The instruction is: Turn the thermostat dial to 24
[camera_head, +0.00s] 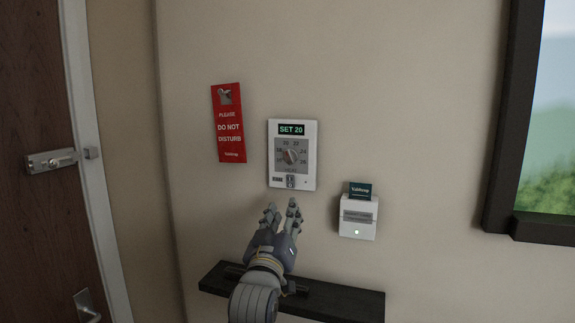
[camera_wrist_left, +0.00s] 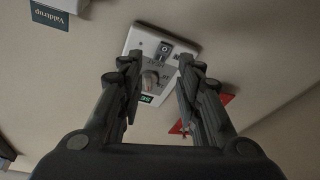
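The white thermostat (camera_head: 307,178) is fixed to the wall near the middle of the head view. Its display (camera_head: 291,130) reads SET 20. My left gripper (camera_head: 283,207) is open and empty, just below the thermostat. The fingers look apart from the dial. My right gripper is not in view.
A red door hanger (camera_head: 229,130) hangs left of the thermostat. A white card holder (camera_head: 357,218) with a dark card (camera_head: 360,190) is at the lower right. A dark shelf (camera_head: 345,301) lies below my left arm. A door (camera_head: 35,120) is at far left, a dark frame (camera_head: 505,120) at right.

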